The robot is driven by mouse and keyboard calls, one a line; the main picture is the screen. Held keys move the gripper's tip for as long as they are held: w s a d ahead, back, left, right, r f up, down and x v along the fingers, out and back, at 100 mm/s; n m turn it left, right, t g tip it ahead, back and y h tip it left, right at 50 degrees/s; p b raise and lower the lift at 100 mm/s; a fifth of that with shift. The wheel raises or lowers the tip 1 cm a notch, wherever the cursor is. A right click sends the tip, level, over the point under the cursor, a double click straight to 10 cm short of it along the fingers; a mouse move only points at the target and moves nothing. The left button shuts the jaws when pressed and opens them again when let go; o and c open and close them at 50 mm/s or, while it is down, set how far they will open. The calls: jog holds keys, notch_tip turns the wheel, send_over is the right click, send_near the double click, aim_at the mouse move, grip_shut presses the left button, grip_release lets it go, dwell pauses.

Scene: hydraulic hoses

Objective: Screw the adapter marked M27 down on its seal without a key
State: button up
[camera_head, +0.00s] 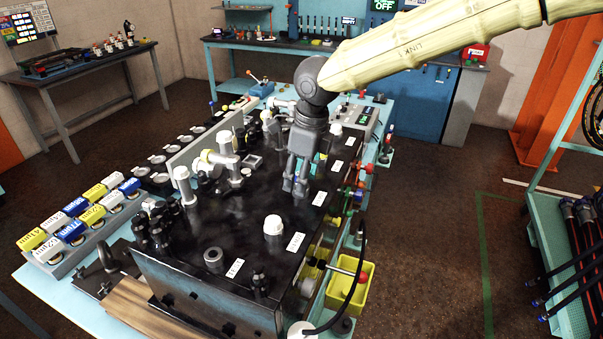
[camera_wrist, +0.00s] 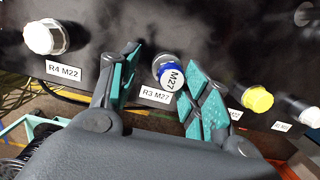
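The adapter marked M27 (camera_wrist: 171,76) has a white top face and a blue ring, and stands on the dark block by the label R3 M27 (camera_wrist: 155,94) in the wrist view. Its seal is not visible. My gripper (camera_wrist: 165,62) is open, with one teal-padded finger on each side of the adapter. A gap shows on the left; on the right the finger is close, and I cannot tell whether it touches. In the head view my gripper (camera_head: 300,188) points down over the block's right part, and the adapter cannot be made out there.
A white fitting by label R4 M22 (camera_wrist: 46,37) stands left of my gripper, and a yellow-capped fitting (camera_wrist: 257,99) stands to the right in the wrist view. In the head view, fittings and valves (camera_head: 222,158) crowd the block's left side. A yellow bin (camera_head: 348,292) hangs at its right edge.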

jog(key=shift+w+f, duration=0.55)
jog(key=shift+w, duration=0.35)
jog(key=c, duration=0.7)
jog(key=shift+s+r, duration=0.1)
jog(key=shift+s, duration=0.1)
grip_shut()
jog(key=shift+s+r, duration=0.1)
jog(key=shift+s, duration=0.05)
jog(key=m, duration=0.6)
jog(key=shift+t, duration=0.3)
jog(key=shift+h+b, duration=0.3)
jog(key=m+b, duration=0.1)
jog(key=m, duration=0.5)
jog(key=shift+h, duration=0.4)
jog(key=shift+f+m, duration=0.2)
jog(key=shift+m, duration=0.1)
